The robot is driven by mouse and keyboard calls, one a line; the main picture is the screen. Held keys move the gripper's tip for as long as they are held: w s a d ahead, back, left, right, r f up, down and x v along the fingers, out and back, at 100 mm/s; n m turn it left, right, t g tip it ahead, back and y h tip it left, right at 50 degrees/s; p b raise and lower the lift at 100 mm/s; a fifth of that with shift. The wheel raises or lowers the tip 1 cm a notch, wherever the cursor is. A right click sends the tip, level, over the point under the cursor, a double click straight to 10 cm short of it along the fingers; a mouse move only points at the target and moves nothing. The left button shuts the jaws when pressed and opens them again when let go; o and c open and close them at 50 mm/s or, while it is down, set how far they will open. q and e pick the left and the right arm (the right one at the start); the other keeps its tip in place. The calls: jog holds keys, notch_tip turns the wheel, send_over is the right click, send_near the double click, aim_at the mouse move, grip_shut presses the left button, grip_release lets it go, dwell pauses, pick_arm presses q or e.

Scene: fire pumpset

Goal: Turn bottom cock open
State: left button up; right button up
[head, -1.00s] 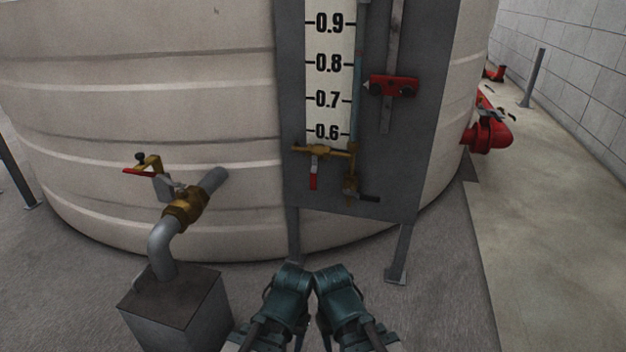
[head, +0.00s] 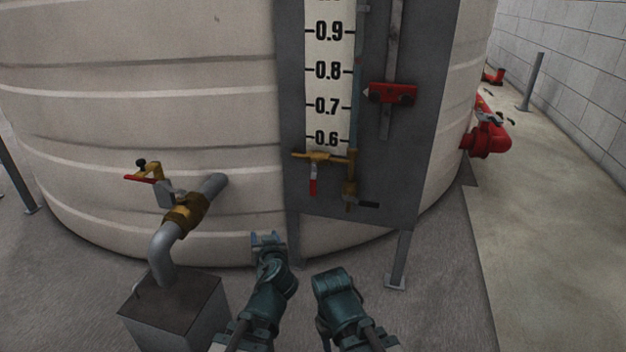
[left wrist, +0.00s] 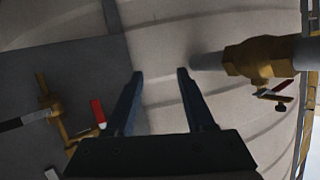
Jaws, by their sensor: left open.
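The brass cock fitting (head: 324,156) sits at the bottom of the level gauge, just under the 0.6 mark. In the left wrist view, the brass fitting (left wrist: 61,122) and red lever (left wrist: 98,111) are left of my fingers. My left gripper (head: 268,238) is open and empty, below and left of the fitting, apart from it. Its two fingers (left wrist: 160,73) show spread before the tank wall. My right arm is low, right of centre; its fingers are not visible.
The big ribbed tank (head: 140,100) fills the back. A brass valve (head: 184,211) with a red lever on a grey pipe stands left, above a grey block (head: 173,305). The gauge panel (head: 400,175) has legs reaching the ground. Open floor lies right.

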pick_arm(q)
jog(key=w+d+r+m+t+h, duration=0.2)
jog(key=d+r+t+h, duration=0.15)
jog(key=r, duration=0.25)
jog(key=m+h, duration=0.3)
jog(key=h, duration=0.2)
send_near(313, 181)
jog(key=x, duration=1)
jog(key=shift+w+f, duration=0.1)
jog(key=shift+w, duration=0.15)
grip_shut()
dwell(0.5)
